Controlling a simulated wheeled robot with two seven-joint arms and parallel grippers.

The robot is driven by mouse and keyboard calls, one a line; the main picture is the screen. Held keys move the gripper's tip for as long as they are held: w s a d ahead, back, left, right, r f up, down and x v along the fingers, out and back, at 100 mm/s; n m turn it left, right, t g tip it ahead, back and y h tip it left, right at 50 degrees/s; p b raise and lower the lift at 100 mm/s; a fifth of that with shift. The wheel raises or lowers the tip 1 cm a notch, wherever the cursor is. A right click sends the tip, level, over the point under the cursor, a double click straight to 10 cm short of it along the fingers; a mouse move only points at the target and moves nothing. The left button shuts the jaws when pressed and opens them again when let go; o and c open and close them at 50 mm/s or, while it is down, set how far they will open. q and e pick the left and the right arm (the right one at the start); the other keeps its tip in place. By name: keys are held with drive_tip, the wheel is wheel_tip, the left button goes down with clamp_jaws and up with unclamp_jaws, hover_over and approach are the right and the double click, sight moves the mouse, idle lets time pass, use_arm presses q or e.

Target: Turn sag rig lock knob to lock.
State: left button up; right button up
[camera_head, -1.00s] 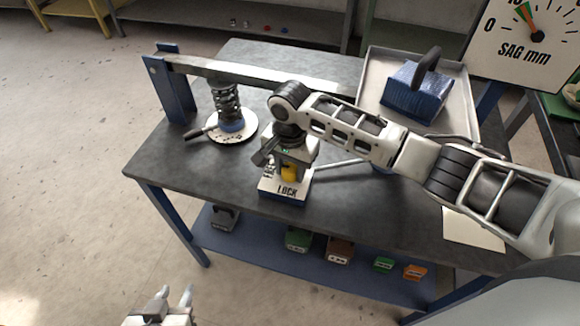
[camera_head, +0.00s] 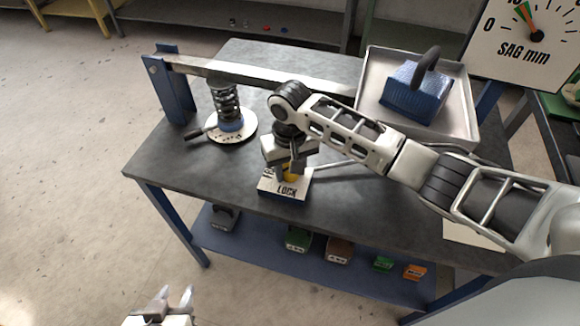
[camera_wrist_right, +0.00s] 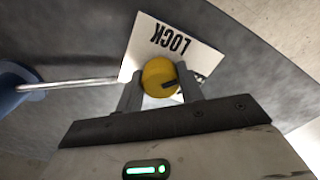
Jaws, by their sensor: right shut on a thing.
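The lock knob is yellow and round with a dark pointer mark; in the right wrist view the knob (camera_wrist_right: 158,76) sits between my right fingers. My right gripper (camera_wrist_right: 160,88) is shut on it, one finger on each side. The knob stands on a white block labelled LOCK (camera_head: 285,190) near the table's front edge; the label also shows upside down in the right wrist view (camera_wrist_right: 172,40). My left gripper (camera_head: 175,298) is open and empty, low in front of the table.
A metal beam (camera_head: 260,75) runs from a blue post over a coil spring (camera_head: 226,102) on a round white dial plate (camera_head: 245,134). A grey tray (camera_head: 465,125) holds a blue weight (camera_head: 415,92). A SAG mm gauge (camera_head: 520,40) stands upper right. A rod extends right of the lock block.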

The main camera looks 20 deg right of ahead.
drive_tip(key=n, duration=0.4)
drive_tip(key=shift+r, duration=0.1)
drive_tip(key=shift+w+n, duration=0.1)
drive_tip(key=shift+n, duration=2.1)
drive_tip(key=o, duration=1)
wheel_tip(320, 180, up, 16)
